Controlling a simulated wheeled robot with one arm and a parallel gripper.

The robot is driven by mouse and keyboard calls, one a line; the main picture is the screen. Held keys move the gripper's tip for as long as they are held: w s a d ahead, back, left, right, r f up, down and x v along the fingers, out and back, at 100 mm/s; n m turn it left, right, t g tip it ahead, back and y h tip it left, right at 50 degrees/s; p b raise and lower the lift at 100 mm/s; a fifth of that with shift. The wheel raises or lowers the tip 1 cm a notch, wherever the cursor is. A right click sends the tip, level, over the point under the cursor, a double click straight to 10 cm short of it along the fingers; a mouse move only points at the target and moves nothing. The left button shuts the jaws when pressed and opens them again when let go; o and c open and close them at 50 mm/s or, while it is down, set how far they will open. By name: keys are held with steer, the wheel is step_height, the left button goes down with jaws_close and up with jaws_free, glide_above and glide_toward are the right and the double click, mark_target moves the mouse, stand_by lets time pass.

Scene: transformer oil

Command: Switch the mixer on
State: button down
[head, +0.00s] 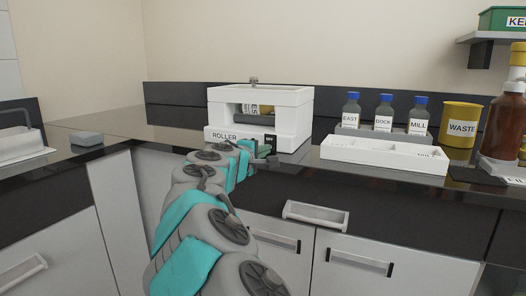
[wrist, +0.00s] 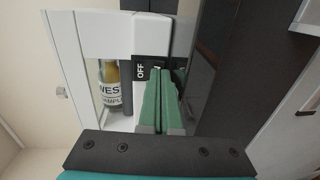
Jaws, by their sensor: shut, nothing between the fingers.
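The mixer, a white box labelled ROLLER (head: 222,136), stands on the dark counter. A black switch (head: 272,140) with a white marking sits at the right end of its front; in the wrist view the switch (wrist: 140,69) reads OFF. My gripper (head: 263,154), with green fingers, is at the mixer's front by the switch. In the wrist view the shut, empty fingers (wrist: 167,76) reach the switch's edge and hide part of it. I cannot tell whether they touch it. A bottle labelled WEST (wrist: 111,92) lies inside the mixer.
Bottles labelled EAST (head: 351,112), DOCK (head: 383,115) and MILL (head: 418,117) stand in a rack to the right. A white tray (head: 385,153) lies in front of them. A yellow WASTE bin (head: 461,126) and a brown bottle (head: 503,127) stand farther right. Counter left of the mixer is mostly clear.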

steer(key=b, duration=0.3)
steer(key=shift+w+d+f+t, duration=0.15)
steer(key=shift+w+f+t, duration=0.05)
steer(key=shift+f+t, duration=0.2)
steer(key=shift+r, duration=0.3)
steer(key=shift+s+a, duration=0.25)
steer(key=shift+s, duration=0.1)
steer(key=v, duration=0.7)
steer(key=shift+s, duration=0.1)
